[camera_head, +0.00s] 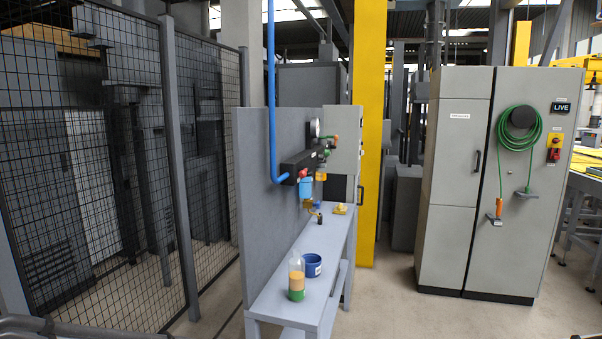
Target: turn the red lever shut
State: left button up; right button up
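A small red part (303,173), possibly the red lever, sits where the blue pipe (272,100) meets the dark manifold (303,160) on the grey panel. It is too small to tell its angle. A red handle (555,152) on a yellow plate is on the right cabinet and could also be the lever. Neither of my grippers is clearly in view.
A narrow grey bench (270,301) below the panel holds a bottle of yellow and green stuff (296,281) and a blue tub (312,265). A mesh fence (90,170) stands left. A grey cabinet (453,200) with a green hose (503,134) stands right. Floor between bench and cabinet is clear.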

aim_at(303, 171)
jog(key=u, duration=0.55)
jog(key=k, duration=1.3)
jog(key=z, duration=0.05)
jog(key=i, duration=0.6)
jog(key=z, duration=0.7)
jog(key=i, duration=0.7)
jog(key=u, duration=0.6)
jog(key=i, duration=0.8)
jog(key=u, duration=0.75)
